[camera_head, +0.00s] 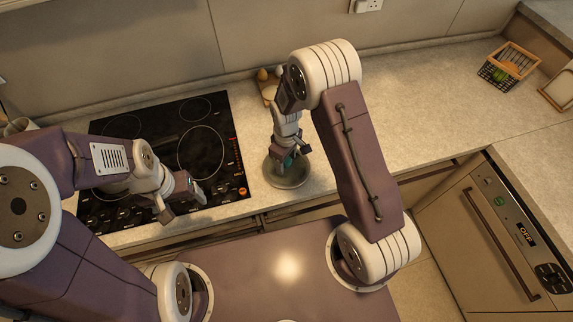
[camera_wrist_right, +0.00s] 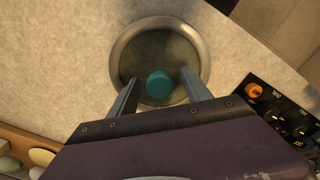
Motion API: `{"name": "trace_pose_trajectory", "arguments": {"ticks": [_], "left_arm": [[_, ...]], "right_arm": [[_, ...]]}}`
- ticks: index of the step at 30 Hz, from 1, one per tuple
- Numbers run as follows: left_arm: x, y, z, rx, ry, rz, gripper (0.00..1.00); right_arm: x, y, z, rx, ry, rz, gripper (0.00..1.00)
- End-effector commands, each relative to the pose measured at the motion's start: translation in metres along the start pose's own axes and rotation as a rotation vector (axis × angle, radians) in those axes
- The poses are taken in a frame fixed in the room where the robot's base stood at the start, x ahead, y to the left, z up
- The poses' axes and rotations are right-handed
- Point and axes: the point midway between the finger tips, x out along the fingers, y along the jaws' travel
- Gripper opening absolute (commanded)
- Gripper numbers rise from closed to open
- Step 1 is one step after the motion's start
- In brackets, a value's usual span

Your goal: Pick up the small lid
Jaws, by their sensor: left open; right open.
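The small lid (camera_head: 287,174) is a round grey disc with a metal rim and a teal knob, lying on the counter just right of the cooktop. It also shows in the right wrist view, where its rim (camera_wrist_right: 121,48) and teal knob (camera_wrist_right: 159,84) are plain. My right gripper (camera_head: 291,158) is over the lid. In the right wrist view its two open fingers (camera_wrist_right: 159,88) lie on either side of the knob, with gaps on both sides. My left gripper (camera_head: 183,204) is open and empty over the front right part of the cooktop.
The black cooktop (camera_head: 203,148) lies left of the lid. Eggs in a holder (camera_head: 266,78) stand behind my right arm near the wall. A wire basket (camera_head: 508,68) stands at the far right of the counter. The counter (camera_head: 430,110) between is clear. An oven (camera_head: 490,235) is at the right.

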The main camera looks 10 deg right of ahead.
Motion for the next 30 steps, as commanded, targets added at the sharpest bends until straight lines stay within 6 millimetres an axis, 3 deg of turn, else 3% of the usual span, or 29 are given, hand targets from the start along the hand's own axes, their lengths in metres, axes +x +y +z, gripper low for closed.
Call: {"name": "trace_pose_trajectory", "arguments": {"ticks": [4,5,10,11,23,30], "left_arm": [[0.0,0.0,0.0,0.0,0.0,0.0,0.75],[0.0,0.0,0.0,0.0,0.0,0.0,0.75],[0.001,0.0,0.0,0.0,0.0,0.0,0.75],[0.001,0.0,0.0,0.0,0.0,0.0,0.75],[0.003,0.0,0.0,0.0,0.0,0.0,0.75],[0.012,0.0,0.001,0.0,0.0,0.0,0.75]], "right_arm": [[0.0,0.0,0.0,0.0,0.001,0.0,0.57],[0.0,0.0,0.0,0.0,0.001,0.0,0.52],[0.0,0.0,0.0,0.0,0.001,0.0,0.04],[0.0,0.0,0.0,0.0,0.001,0.0,0.0],[-0.007,0.001,-0.001,0.0,0.003,0.002,0.0],[-0.044,-0.001,0.003,0.001,0.004,0.004,0.0]]}}
